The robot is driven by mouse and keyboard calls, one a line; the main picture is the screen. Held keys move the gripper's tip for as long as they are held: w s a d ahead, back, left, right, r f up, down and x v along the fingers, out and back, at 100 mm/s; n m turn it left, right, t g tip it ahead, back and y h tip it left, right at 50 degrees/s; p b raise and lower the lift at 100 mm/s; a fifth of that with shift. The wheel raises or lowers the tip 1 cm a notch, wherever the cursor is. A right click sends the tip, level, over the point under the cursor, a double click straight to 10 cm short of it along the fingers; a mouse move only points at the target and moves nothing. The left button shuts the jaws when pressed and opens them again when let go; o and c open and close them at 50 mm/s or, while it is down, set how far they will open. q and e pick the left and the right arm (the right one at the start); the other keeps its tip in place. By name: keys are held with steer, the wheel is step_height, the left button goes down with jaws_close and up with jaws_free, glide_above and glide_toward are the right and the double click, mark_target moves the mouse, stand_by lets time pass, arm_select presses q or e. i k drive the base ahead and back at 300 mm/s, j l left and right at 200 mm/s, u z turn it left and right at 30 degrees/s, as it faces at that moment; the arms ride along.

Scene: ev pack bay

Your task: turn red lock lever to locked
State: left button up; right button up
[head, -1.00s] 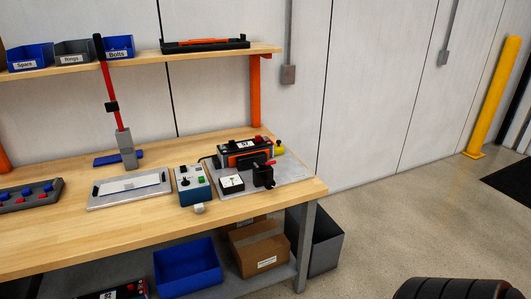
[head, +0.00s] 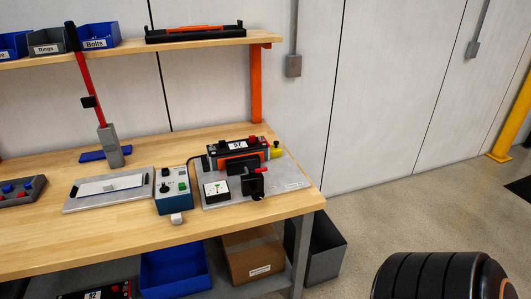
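A small red lever (head: 262,170) sits on top of a black block (head: 253,186) at the front of a grey plate (head: 287,184) on the workbench. It points to the right, roughly level. Behind it on the plate stands a black and orange module (head: 234,156) labelled 57, with a red part and a yellow knob (head: 276,150) at its right end. A white card with a printed mark (head: 216,190) lies left of the block. Neither gripper is in view.
A control box (head: 174,190), a grey tray (head: 80,200) and a tall red-handled press (head: 98,110) stand further left on the bench (head: 120,226). A shelf (head: 205,44) with bins runs above. Bins and a carton (head: 254,262) sit below.

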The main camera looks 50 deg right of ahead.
mark_target(251, 171)
steer(key=l+u, duration=0.1)
steer(key=l, duration=1.8)
